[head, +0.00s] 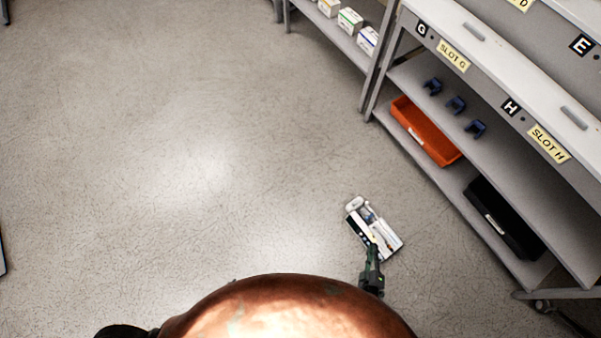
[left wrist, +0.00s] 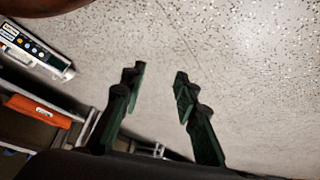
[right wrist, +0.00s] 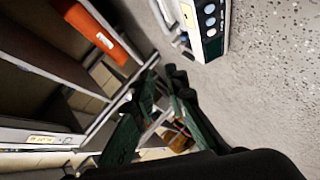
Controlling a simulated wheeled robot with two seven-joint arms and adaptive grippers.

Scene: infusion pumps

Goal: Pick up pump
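The pump (head: 374,228), a white box-like device with a dark strip and buttons, shows right of centre in the head view, against the floor. It also shows at the upper left in the left wrist view (left wrist: 35,50) and, cut off, at the top in the right wrist view (right wrist: 208,28). My right gripper (head: 372,248) overlaps its lower end in the head view. In the right wrist view its fingers (right wrist: 165,72) are close together, with the pump beyond their tips; contact is unclear. My left gripper (left wrist: 157,76) is open and empty.
A grey shelf rack (head: 470,185) stands at the right, holding an orange bin (head: 425,130), a black bin (head: 502,218) and small blue clamps (head: 455,104). White boxes (head: 349,20) sit on another rack at the top. The floor (head: 170,160) at the left is clear.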

